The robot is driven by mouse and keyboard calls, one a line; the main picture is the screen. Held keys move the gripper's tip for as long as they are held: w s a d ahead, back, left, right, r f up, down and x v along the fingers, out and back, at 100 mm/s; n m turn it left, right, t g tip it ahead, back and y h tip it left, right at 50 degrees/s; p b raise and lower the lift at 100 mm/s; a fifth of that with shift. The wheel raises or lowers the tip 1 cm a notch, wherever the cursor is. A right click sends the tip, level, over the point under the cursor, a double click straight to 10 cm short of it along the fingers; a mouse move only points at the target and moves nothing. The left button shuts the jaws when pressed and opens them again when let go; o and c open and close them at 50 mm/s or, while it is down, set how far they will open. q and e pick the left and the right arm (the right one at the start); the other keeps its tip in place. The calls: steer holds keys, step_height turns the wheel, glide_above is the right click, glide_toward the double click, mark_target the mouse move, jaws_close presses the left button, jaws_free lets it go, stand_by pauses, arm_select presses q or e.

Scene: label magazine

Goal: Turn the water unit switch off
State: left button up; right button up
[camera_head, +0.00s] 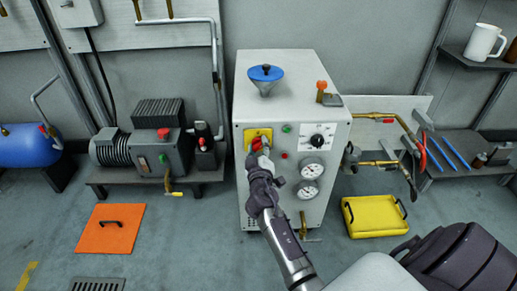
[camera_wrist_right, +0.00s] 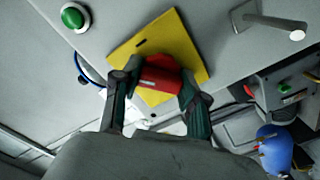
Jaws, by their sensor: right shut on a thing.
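The water unit (camera_head: 290,115) is a white cabinet in the middle of the head view. Its switch is a red knob on a yellow plate (camera_head: 252,134) at the upper left of the front face. My right gripper (camera_head: 260,152) reaches up to this knob from below. In the right wrist view the red knob (camera_wrist_right: 160,75) sits between the two fingers of my right gripper (camera_wrist_right: 158,88), which is shut on it. The yellow plate (camera_wrist_right: 190,45) shows tilted behind the knob. The knob's exact angle is partly hidden by the fingers. My left gripper is not in view.
The cabinet front also has a green button (camera_head: 287,128), a black dial (camera_head: 317,141) and gauges (camera_head: 312,169). A pump (camera_head: 140,148) stands on a bench to the left.

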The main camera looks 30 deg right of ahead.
steer(key=n, duration=0.4)
steer(key=shift+n, duration=0.3)
steer(key=n+p, duration=0.1)
steer(key=n, duration=0.4)
steer(key=shift+n, duration=0.3)
steer(key=o, duration=1.2)
steer(key=shift+c, duration=0.2)
steer(key=v, duration=1.2)
